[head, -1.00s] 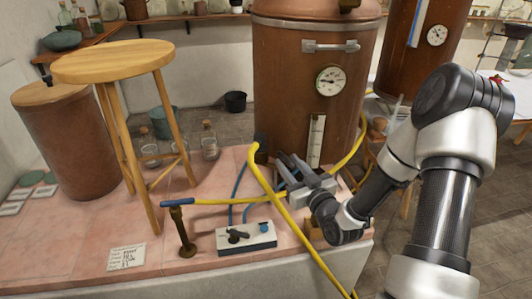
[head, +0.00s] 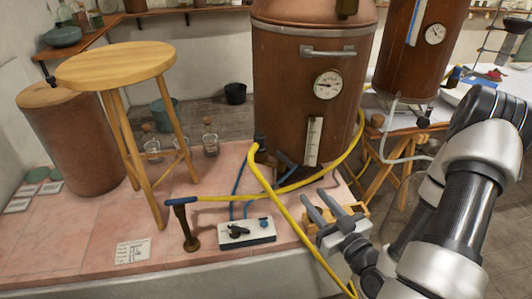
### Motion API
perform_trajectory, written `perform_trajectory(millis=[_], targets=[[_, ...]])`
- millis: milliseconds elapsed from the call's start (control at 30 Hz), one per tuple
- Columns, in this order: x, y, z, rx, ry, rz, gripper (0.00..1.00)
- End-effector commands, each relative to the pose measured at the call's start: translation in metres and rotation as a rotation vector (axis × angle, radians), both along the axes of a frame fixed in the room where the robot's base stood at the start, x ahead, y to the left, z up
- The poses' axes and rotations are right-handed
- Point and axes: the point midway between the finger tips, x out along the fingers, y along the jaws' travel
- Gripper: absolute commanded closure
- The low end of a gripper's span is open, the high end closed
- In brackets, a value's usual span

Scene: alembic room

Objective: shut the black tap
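The black tap (head: 237,231) sits on the left part of a small white block (head: 250,240) on the pink tiled bench. Its handle appears to lie roughly across the block; whether it is open or shut is too small to tell. A blue tap (head: 264,222) sits at the right of the same block, and blue hoses rise behind it. My gripper (head: 314,194) is right of the block, beyond the yellow hose, with its two fingers apart and nothing between them. It touches neither tap.
A yellow hose (head: 278,199) runs between the block and my gripper. A brass post (head: 186,228) stands left of the block. A wooden stool (head: 117,66) and a copper vessel (head: 275,100) stand behind. The bench front left is clear, except for a label card (head: 132,251).

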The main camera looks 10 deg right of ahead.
Motion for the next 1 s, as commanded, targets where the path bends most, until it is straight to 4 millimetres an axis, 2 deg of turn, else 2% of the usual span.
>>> perform_trajectory(millis=[233, 467, 633, 767, 1000], targets=[[0.019, 0.003, -0.014, -0.129, 0.165, 0.022, 0.68], [0.037, -0.009, -0.018, -0.251, 0.361, -0.026, 0.68], [0.047, -0.021, -0.005, -0.304, 0.503, -0.113, 0.68], [0.051, -0.027, 0.012, -0.304, 0.599, -0.195, 0.68], [0.047, -0.021, 0.055, -0.218, 0.752, -0.344, 0.68]])
